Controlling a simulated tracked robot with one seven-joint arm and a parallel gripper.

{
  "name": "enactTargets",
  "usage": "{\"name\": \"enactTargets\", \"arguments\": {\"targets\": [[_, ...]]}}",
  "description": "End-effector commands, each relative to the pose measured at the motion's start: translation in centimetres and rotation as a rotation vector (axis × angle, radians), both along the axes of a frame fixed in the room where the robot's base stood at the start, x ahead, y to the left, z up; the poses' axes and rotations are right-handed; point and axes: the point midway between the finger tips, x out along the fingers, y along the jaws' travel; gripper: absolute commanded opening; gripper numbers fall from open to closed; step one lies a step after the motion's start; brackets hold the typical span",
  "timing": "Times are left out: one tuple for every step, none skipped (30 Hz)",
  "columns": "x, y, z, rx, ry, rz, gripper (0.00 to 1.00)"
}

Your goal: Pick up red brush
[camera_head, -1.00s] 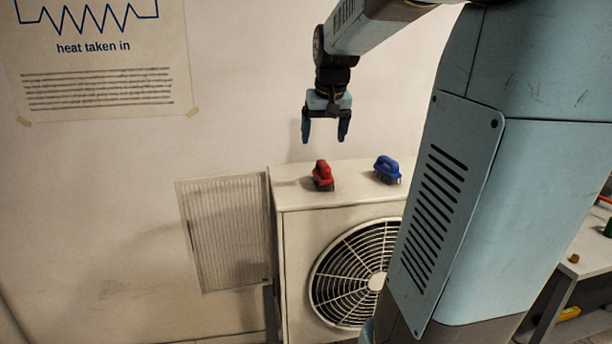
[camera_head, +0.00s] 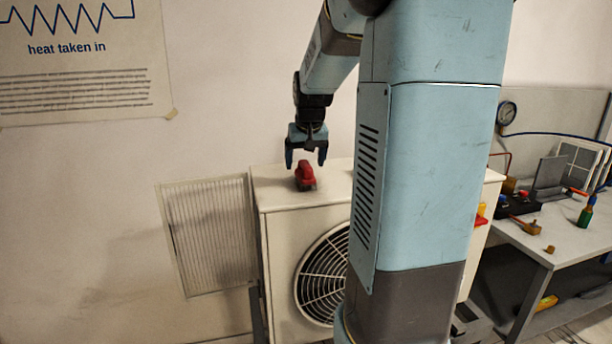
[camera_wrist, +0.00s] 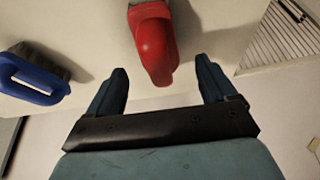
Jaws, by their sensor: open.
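The red brush (camera_head: 305,177) stands on top of the white fan unit (camera_head: 277,197), near its left end. In the wrist view the red brush (camera_wrist: 153,42) lies ahead of and between my fingertips, with its lower part cut off by the top edge. My gripper (camera_head: 306,163) is open and empty, pointing down just above the brush. In the wrist view my gripper (camera_wrist: 162,75) shows both fingers spread, one to each side of the brush's near end, with no visible contact.
A blue brush (camera_wrist: 35,80) stands to the left in the wrist view; my arm hides it in the head view. A slatted panel (camera_head: 208,235) leans left of the unit. A workbench (camera_head: 560,240) with tools stands at the right.

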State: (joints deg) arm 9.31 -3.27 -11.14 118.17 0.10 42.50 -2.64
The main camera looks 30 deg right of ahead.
Motion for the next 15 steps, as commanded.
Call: {"name": "enactTargets", "arguments": {"targets": [[0.1, 0.0, -0.7, 0.001, 0.004, 0.000, 0.84], [0.2, -0.1, -1.1, 0.002, 0.004, -0.001, 0.84], [0.4, -0.1, -1.7, 0.002, 0.004, -0.001, 0.84], [0.5, -0.2, -2.2, 0.002, 0.005, -0.001, 0.84], [0.6, -0.2, -2.5, 0.002, 0.004, -0.002, 0.84], [0.8, -0.3, -3.0, 0.001, 0.003, -0.001, 0.84], [0.9, -0.3, -3.3, 0.002, 0.004, -0.001, 0.84], [1.0, -0.4, -3.5, 0.001, 0.003, -0.001, 0.84], [1.1, -0.4, -3.8, 0.001, 0.003, 0.000, 0.84], [1.2, -0.4, -4.0, 0.001, 0.002, 0.000, 0.84], [1.2, -0.4, -4.1, 0.001, 0.002, 0.000, 0.84], [1.3, -0.5, -4.1, 0.000, 0.001, 0.000, 0.84], [1.3, -0.5, -4.2, 0.000, 0.001, 0.000, 0.84], [1.3, -0.5, -4.2, 0.000, 0.001, 0.000, 0.84], [1.3, -0.5, -4.2, 0.000, 0.001, 0.000, 0.84]]}}
